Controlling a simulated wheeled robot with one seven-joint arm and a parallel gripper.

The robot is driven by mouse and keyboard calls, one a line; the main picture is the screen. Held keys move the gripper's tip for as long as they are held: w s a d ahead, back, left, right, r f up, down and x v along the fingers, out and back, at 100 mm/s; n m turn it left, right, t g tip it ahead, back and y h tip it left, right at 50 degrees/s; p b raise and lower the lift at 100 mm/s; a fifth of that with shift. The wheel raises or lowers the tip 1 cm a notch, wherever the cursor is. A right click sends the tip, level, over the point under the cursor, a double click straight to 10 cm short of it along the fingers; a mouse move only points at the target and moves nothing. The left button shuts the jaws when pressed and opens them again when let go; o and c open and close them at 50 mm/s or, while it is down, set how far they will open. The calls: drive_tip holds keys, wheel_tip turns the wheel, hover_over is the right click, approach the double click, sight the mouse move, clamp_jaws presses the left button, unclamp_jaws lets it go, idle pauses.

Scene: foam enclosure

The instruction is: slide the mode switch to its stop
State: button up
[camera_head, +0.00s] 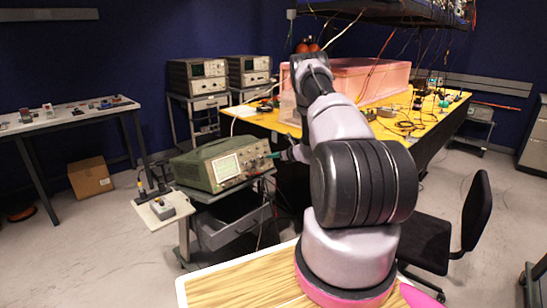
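A green oscilloscope (222,164) with a lit screen stands on a grey cart left of my arm. Its front panel has several small knobs and controls on the right side. I cannot make out which small part is the mode switch at this size. My arm rises from the wooden table and bends over at the top. My gripper (290,153) seems to be the grey end at the right of the oscilloscope's front panel, partly hidden behind my arm. A teal piece shows by its tip. I cannot tell whether it touches the panel, or whether the fingers are open or shut.
A white board (178,218) with a small grey box (162,209) juts from the cart's left. A yellow bench (392,128) with cables and a pink translucent bin (372,80) stands behind. A black chair (475,212) is at right.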

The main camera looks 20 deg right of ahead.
drive_tip(key=v, duration=1)
drive_tip(key=shift+s+r, duration=0.2)
drive_tip(key=shift+s, duration=0.15)
drive_tip(key=shift+d, duration=0.15)
